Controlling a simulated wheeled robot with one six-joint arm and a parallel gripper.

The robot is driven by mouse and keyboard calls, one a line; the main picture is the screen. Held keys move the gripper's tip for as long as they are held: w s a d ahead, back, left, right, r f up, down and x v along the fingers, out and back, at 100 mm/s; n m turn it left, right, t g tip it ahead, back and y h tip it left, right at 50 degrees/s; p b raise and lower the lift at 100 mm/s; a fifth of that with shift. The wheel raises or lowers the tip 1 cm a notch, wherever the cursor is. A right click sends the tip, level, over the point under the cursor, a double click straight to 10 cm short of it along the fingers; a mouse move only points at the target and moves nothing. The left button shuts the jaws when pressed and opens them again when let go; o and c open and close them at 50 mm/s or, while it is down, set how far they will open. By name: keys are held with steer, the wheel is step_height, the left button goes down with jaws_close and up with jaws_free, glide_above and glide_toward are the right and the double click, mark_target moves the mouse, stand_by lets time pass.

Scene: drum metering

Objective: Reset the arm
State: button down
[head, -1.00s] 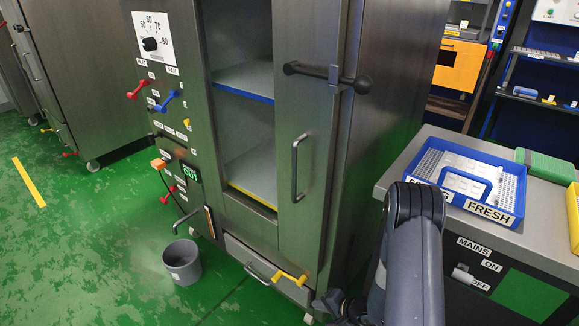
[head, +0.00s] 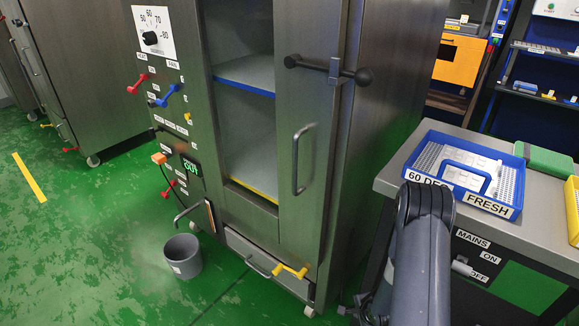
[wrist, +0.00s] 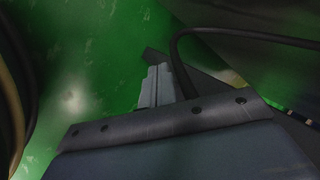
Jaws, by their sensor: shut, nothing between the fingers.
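My arm (head: 422,250) rises at the bottom right of the head view, between the steel cabinet and the grey counter. Dark parts of its far end show low beside the cabinet, partly hidden by the arm. In the wrist view, my gripper (wrist: 157,82) points down over the green floor. Its fingers are together with nothing between them. A dark cable curves close to it on the right.
The steel cabinet (head: 394,95) stands open, showing shelves; its door has a black-knobbed bar (head: 305,64). A grey bucket (head: 183,257) stands on the floor. A blue tray (head: 418,160) labelled FRESH lies on the counter (head: 392,181).

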steer(key=shift+s+d+f+m+g+h, duration=0.3)
steer(key=shift+s+d+f+m+g, duration=0.1)
steer(key=shift+s+d+f+m, duration=0.3)
steer(key=shift+s+d+f+m+g+h, duration=0.3)
steer(key=shift+s+d+f+m+g, duration=0.15)
steer(key=shift+s+d+m, duration=0.3)
steer(key=shift+a, duration=0.1)
